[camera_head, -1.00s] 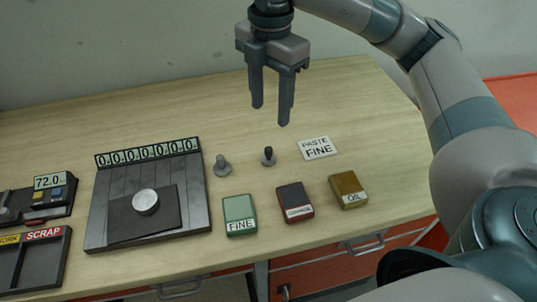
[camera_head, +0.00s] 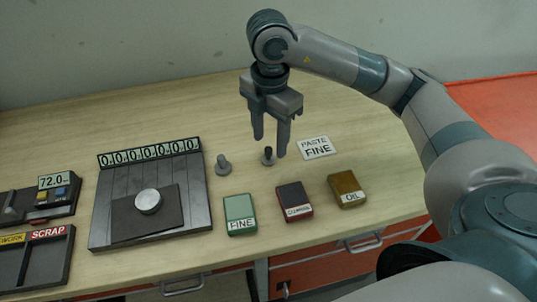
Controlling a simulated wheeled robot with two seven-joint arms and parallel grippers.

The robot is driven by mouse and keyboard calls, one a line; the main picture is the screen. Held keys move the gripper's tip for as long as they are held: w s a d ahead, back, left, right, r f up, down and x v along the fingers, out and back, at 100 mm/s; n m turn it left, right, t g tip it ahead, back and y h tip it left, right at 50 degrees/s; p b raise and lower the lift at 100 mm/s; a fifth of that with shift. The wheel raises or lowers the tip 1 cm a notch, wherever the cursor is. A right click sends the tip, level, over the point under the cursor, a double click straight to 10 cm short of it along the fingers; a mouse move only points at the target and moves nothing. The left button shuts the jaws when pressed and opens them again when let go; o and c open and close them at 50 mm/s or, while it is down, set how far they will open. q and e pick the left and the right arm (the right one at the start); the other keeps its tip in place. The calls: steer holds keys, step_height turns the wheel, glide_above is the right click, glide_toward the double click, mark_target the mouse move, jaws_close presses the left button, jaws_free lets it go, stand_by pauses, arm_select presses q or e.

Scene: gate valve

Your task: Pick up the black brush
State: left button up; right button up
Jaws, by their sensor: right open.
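The black brush (camera_head: 268,156) is a small dark upright knob on a grey round base, standing on the wooden table (camera_head: 330,222). My right gripper (camera_head: 270,147) points down with its two fingers apart and nothing between them. In the picture its fingertips are at the brush's top, one finger just to the right of it. I cannot tell whether they touch it or how high above the table they are. My left gripper is not in view.
A similar grey knob (camera_head: 223,166) stands left of the brush. A "PASTE FINE" card (camera_head: 317,147) lies to the right. Green (camera_head: 240,213), dark red (camera_head: 293,200) and brown (camera_head: 347,188) blocks line the front. A plate with a counter display (camera_head: 105,215) is left. The back is clear.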

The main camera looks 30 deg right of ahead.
mark_target(268, 148)
stand_by(0.3)
steer(key=shift+f+p, duration=0.5)
steer(key=shift+f, duration=0.15)
steer(key=f+p, duration=0.1)
steer(key=f, duration=0.2)
steer(key=shift+w, duration=0.2)
steer(key=shift+f, duration=0.45)
steer(key=shift+a, duration=0.1)
steer(key=c, duration=1.1)
